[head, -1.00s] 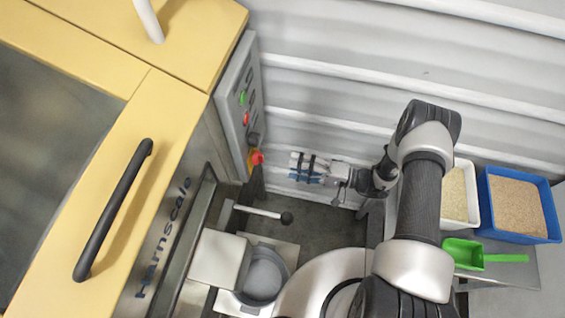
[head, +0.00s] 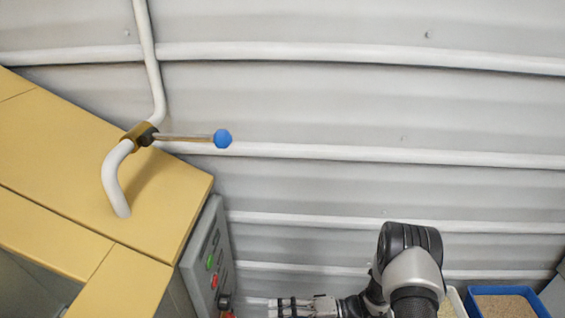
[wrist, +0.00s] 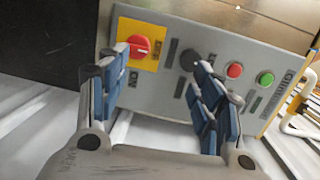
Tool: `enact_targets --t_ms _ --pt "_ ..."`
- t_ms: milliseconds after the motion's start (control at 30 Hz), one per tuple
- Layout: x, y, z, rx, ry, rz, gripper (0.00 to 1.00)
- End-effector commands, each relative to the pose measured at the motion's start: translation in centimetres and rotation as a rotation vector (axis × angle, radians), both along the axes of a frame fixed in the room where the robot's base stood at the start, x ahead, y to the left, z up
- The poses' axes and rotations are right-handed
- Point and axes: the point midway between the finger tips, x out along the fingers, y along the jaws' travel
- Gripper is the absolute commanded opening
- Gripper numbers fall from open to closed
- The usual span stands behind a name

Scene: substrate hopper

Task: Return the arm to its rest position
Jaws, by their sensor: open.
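My gripper (wrist: 160,105) is open and empty in the wrist view, its two blue-padded fingers spread apart in front of the control panel (wrist: 180,70). In the head view my gripper (head: 290,307) shows at the bottom edge, partly cut off, to the right of the grey control panel (head: 208,262). My arm reaches in from the lower right, bent at the elbow, with its lower part out of the picture. Nothing is held.
The panel carries a red knob on a yellow plate (wrist: 138,47), a black knob (wrist: 190,62), and red and green buttons. A white pipe with a blue-knobbed valve lever (head: 222,138) rises from the yellow machine (head: 90,180). A blue bin (head: 505,301) stands lower right.

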Motion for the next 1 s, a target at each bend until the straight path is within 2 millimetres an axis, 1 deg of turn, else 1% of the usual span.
enact_targets --t_ms 33,100,200,267,300,400,600,700,867,1000 --pt "0.2 -0.1 2.6 -0.04 -0.006 0.046 0.6" --pt "-0.1 -0.2 5.4 -0.103 0.003 0.107 0.6" --pt "-1.1 -0.5 9.1 -0.207 0.015 0.18 0.6" --pt "-1.8 -0.8 11.2 -0.273 0.019 0.215 0.6" --pt "-2.4 -1.0 12.6 -0.319 0.019 0.236 0.6" --pt "-3.9 -1.7 15.7 -0.442 0.016 0.274 0.6" --pt "-7.5 -3.6 21.0 -0.699 -0.009 0.291 0.6" --pt "-9.3 -4.8 23.2 -0.829 -0.034 0.269 0.6" --pt "-12.2 -7.0 26.1 -1.029 -0.089 0.191 0.6" --pt "-14.6 -9.1 28.2 -1.187 -0.153 0.083 0.6"
